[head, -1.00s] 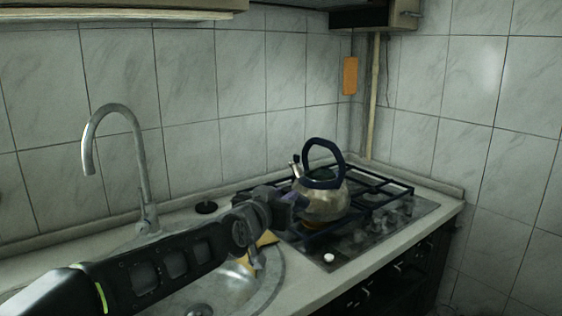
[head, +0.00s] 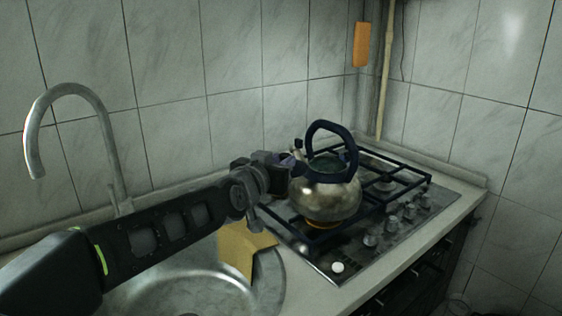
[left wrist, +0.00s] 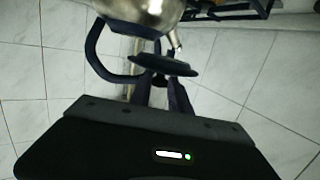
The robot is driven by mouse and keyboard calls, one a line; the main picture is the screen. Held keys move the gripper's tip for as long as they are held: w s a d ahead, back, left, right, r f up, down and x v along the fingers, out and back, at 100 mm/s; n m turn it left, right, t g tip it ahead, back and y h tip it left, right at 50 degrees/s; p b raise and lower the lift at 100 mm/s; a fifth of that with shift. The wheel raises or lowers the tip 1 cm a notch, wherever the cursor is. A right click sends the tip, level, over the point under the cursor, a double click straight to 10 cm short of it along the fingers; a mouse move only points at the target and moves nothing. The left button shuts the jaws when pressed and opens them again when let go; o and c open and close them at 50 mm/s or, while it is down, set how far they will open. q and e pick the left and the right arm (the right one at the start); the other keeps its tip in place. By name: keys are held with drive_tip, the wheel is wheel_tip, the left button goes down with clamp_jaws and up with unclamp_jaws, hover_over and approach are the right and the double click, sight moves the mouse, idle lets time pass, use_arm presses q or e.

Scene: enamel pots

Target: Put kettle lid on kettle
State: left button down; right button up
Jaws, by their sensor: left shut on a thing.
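The steel kettle (head: 325,197) stands upright on the hob, its dark arched handle raised over a dark greenish top opening. My left gripper (head: 290,163) is at the kettle's upper left side, close to the rim. In the left wrist view, the gripper (left wrist: 160,80) is shut on the kettle lid (left wrist: 168,66), a dark flat disc. The lid is beside the kettle body (left wrist: 150,14) and the handle (left wrist: 103,50) there; I cannot tell whether they touch. In the head view the lid is hard to make out against the dark gripper. My right gripper is not in view.
The black hob grate (head: 405,178) surrounds the kettle, with knobs (head: 371,240) in front. A sink (head: 185,290) with a yellow cloth (head: 242,248) lies below my left arm. A tall tap (head: 105,140) stands at the left. Tiled walls close off the back and right.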

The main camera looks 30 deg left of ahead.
sight(304, 165)
use_arm(q)
drive_tip(key=shift+r, duration=0.1)
drive_tip(key=shift+w+d+f+p, duration=0.25)
drive_tip(key=shift+w+d+p, duration=0.15)
drive_tip(key=shift+w+p, duration=0.55)
drive_tip(key=shift+w+d+f+p, duration=0.25)
drive_tip(key=shift+w+d+p, duration=0.25)
drive_tip(key=shift+w, duration=0.7)
drive_tip(key=shift+w+d+f+p, duration=0.3)
drive_tip(key=shift+w+p, duration=0.55)
drive_tip(key=shift+w, duration=0.25)
drive_tip(key=shift+w+d+p, duration=0.25)
drive_tip(key=shift+w+p, duration=0.25)
drive_tip(key=shift+w, duration=0.1)
drive_tip(key=shift+w+d+p, duration=0.2)
drive_tip(key=shift+w+p, duration=0.3)
drive_tip(key=shift+w, duration=0.1)
drive_tip(key=w, duration=0.1)
drive_tip(key=w+d+f+p, duration=0.1)
drive_tip(key=w, duration=0.2)
drive_tip(key=shift+w+d+f, duration=0.1)
drive_tip(key=shift+d+f, duration=0.05)
drive_tip(key=shift+d, duration=0.05)
drive_tip(key=c, duration=1.1)
unclamp_jaws()
drive_tip(key=shift+c, duration=0.2)
